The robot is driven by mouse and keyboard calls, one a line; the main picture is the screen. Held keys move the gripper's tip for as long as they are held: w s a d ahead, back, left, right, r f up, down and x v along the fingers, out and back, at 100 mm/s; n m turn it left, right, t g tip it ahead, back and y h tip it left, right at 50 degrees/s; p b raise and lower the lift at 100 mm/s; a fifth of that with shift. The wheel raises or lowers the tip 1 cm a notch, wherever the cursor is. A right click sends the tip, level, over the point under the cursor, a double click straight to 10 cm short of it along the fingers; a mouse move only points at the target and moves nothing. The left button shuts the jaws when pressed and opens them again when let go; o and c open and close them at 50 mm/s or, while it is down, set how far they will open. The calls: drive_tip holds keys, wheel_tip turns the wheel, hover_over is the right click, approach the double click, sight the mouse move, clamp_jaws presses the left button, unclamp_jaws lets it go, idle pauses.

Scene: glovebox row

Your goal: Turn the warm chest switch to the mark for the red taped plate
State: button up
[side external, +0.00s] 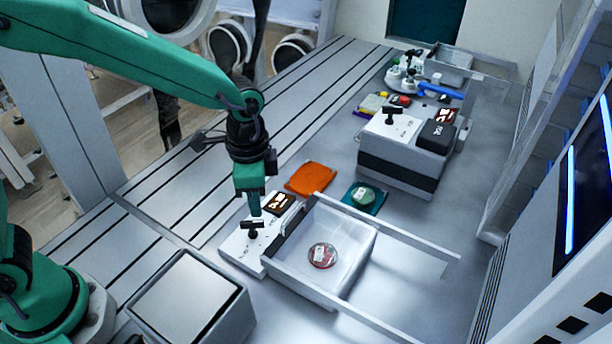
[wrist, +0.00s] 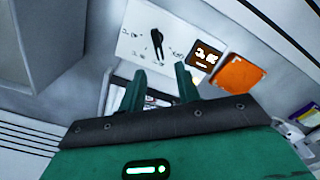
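The near chest has a white top panel (side external: 238,246) with a black T-shaped switch (side external: 253,230), and marks around it too small to read. The switch also shows in the wrist view (wrist: 157,40), its bar roughly upright in that picture. My gripper (side external: 255,212) points down just above the switch. In the wrist view my two green fingers (wrist: 159,69) are apart with nothing between them, and the switch shows beyond their tips. A red plate with a pale label or tape (side external: 323,255) lies in this chest's open drawer (side external: 360,243). No label tells me which chest is warm.
A lit display (side external: 280,203) sits beside the switch. An orange mat (side external: 312,178) and a teal mat (side external: 378,208) with a green dish (side external: 363,196) lie behind. A second chest (side external: 398,165) with its own switch (side external: 392,117) stands farther back. A grey box (side external: 190,300) stands in front.

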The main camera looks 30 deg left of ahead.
sight(259, 221)
drive_tip(key=shift+f, duration=3.05)
drive_tip(key=shift+c, duration=0.4)
clamp_jaws()
